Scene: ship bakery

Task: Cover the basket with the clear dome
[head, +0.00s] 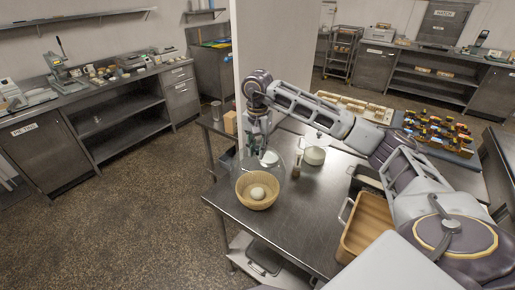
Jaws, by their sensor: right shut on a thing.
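A round woven basket (245,199) with a pale round lump (257,192) in it sits near the left end of the steel table. The clear dome (238,168) is upright at the basket and overlaps its upper part in the head view. My right gripper (263,150) points down at the dome's top and is shut on it. I cannot tell whether the dome's rim touches the table or hangs just above it. My left gripper is out of view.
The steel table (300,222) is clear in front of the basket. A small brown-topped jar (296,171) and a white pot (315,155) stand to the right of the dome. A wooden-bottomed tray (366,228) lies further right. A wall end (270,45) rises behind.

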